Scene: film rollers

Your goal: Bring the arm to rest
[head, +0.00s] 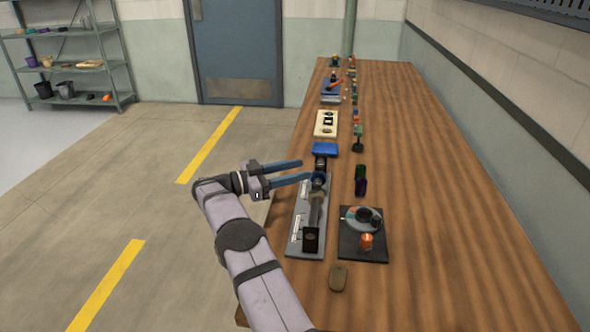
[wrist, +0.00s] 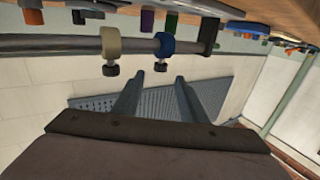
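My gripper (head: 307,170) is at the left edge of the wooden bench, with its two blue-grey fingers pointing right. The fingers are apart with nothing seen between them. In the wrist view the two fingers (wrist: 159,80) are also apart and empty. A fixture with a grey plate (head: 294,240) lies by the fingers on the bench. Its shaft (wrist: 72,46) carries a beige collar (wrist: 110,44) and a blue collar (wrist: 164,44), each with a dark knob. The lower fingertip lies close to the blue collar in the head view; I cannot tell whether they touch.
A black mat (head: 347,250) holds a round grey dish and an orange item. A brown object (head: 338,278) lies nearer. A blue block (head: 325,149), a cream tray (head: 326,118) and several small items line the bench's left side. The bench's right side (head: 450,200) is clear.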

